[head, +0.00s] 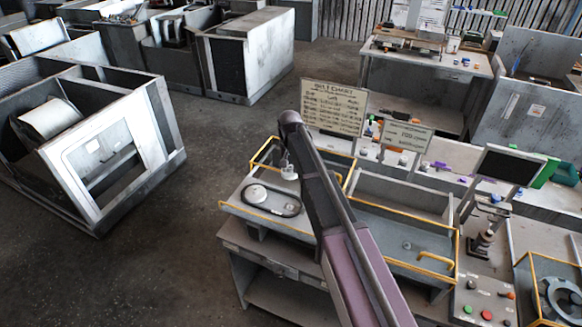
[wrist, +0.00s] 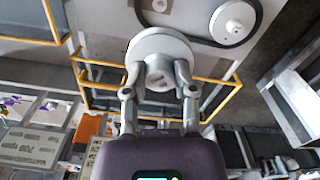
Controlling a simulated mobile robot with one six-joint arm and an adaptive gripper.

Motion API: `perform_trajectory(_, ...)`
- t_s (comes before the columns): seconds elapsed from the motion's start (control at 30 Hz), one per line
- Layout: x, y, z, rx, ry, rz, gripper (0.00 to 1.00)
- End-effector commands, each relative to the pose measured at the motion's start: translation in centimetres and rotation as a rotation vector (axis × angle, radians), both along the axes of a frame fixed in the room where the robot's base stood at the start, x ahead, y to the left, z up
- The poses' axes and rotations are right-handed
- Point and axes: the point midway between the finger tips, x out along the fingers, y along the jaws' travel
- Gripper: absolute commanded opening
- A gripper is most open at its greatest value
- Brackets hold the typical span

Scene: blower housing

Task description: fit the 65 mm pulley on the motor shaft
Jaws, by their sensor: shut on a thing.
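My gripper (wrist: 157,80) is shut on a pale grey round pulley (wrist: 163,45), with one finger on each side of its hub. In the head view the gripper (head: 288,160) is above the left yellow-railed tray, with the held pulley (head: 289,173) below it. I cannot tell this pulley's size. A second pale pulley (wrist: 233,21) sits on the grey plate inside a black belt loop (wrist: 257,16); it also shows in the head view (head: 256,193). A small pale round part (wrist: 160,5) shows just beyond the held pulley; I cannot tell whether it is the motor shaft.
Yellow rails (wrist: 105,67) edge the left tray (head: 240,196). A second railed tray (head: 385,235) lies right of it. Sign boards (head: 334,106) stand behind. A monitor (head: 508,165) and a button panel (head: 485,300) are at the right. Open floor lies left of the bench.

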Motion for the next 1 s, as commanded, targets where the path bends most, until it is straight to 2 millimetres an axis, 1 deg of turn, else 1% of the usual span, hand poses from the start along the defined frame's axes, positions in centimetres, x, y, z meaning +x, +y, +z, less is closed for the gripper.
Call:
perform_trajectory(0.03, 0.0, 0.0, -0.6, 0.000, 0.000, 0.000, 0.00)
perform_trajectory(1.0, 0.1, -0.2, -8.7, 0.000, 0.000, -0.002, 0.00)
